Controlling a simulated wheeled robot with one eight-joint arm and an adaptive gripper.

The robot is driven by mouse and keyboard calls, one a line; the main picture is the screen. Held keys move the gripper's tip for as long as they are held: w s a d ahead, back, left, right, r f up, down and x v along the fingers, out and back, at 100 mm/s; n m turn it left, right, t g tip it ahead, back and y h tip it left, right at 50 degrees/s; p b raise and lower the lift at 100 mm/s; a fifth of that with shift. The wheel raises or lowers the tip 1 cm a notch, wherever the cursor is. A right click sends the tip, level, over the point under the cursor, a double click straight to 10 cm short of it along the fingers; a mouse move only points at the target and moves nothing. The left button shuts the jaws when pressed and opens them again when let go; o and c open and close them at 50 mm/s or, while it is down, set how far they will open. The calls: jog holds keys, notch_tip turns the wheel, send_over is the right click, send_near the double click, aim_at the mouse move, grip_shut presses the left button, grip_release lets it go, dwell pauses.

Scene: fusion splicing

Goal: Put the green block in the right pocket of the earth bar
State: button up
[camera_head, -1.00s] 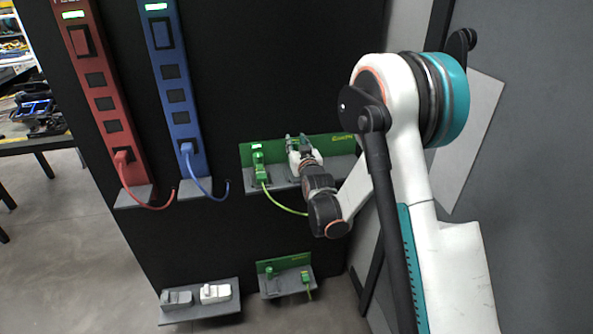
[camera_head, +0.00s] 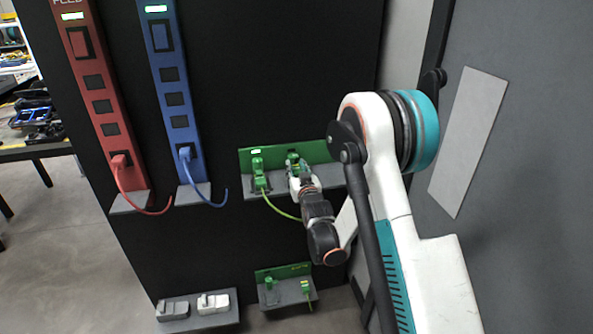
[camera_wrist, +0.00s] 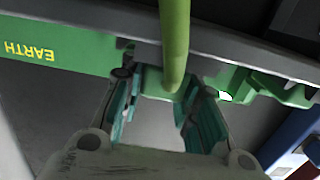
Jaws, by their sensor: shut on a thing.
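The green earth bar (camera_head: 318,152) is on the black panel, with a grey ledge below it. Its inverted EARTH label shows in the wrist view (camera_wrist: 30,51). A green block (camera_head: 257,166) with a green-yellow cable sits in the left pocket. My gripper (camera_head: 296,168) is at the right pocket, shut on another green block (camera_head: 292,157). In the wrist view its teal fingers (camera_wrist: 155,110) flank the held block (camera_wrist: 158,82), and a thick green cable (camera_wrist: 175,40) passes in front of it. The fingers partly hide the block, and I cannot tell how deeply it sits.
Red (camera_head: 92,95) and blue (camera_head: 171,95) power strips with hanging cables are at left. Below are a small lower green bar (camera_head: 285,272) with green parts and a grey ledge (camera_head: 190,322) with grey and white blocks. A grey wall is close at right.

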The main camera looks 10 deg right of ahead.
jog(key=shift+f, duration=0.2)
jog(key=shift+f, duration=0.35)
jog(key=o, duration=1.1)
jog(key=shift+r, duration=0.15)
